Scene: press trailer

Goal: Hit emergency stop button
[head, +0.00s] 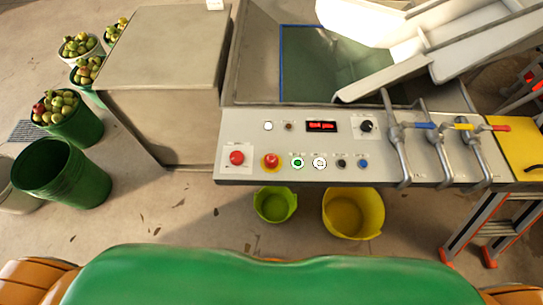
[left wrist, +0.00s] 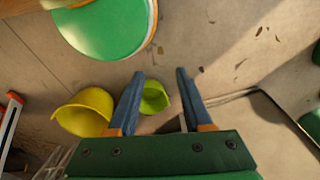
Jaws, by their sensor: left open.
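The control panel (head: 330,172) spans the middle of the head view. A red button on a yellow base (head: 271,161), which looks like the emergency stop, sits on its front left part. Another red button on a white plate (head: 236,158) is just left of it. My left gripper (left wrist: 160,73) shows only in the left wrist view, with its two blue fingers apart and nothing between them. It points at the floor and buckets; neither red button shows in that view. My right gripper is in neither view.
Green and white buttons (head: 298,163) and metal levers (head: 443,150) share the panel. A lime bucket (head: 275,204) and a yellow bucket (head: 353,213) stand below its front edge. Green apple buckets (head: 75,127) stand left, a stepladder (head: 480,228) right. Floor before the panel is partly clear.

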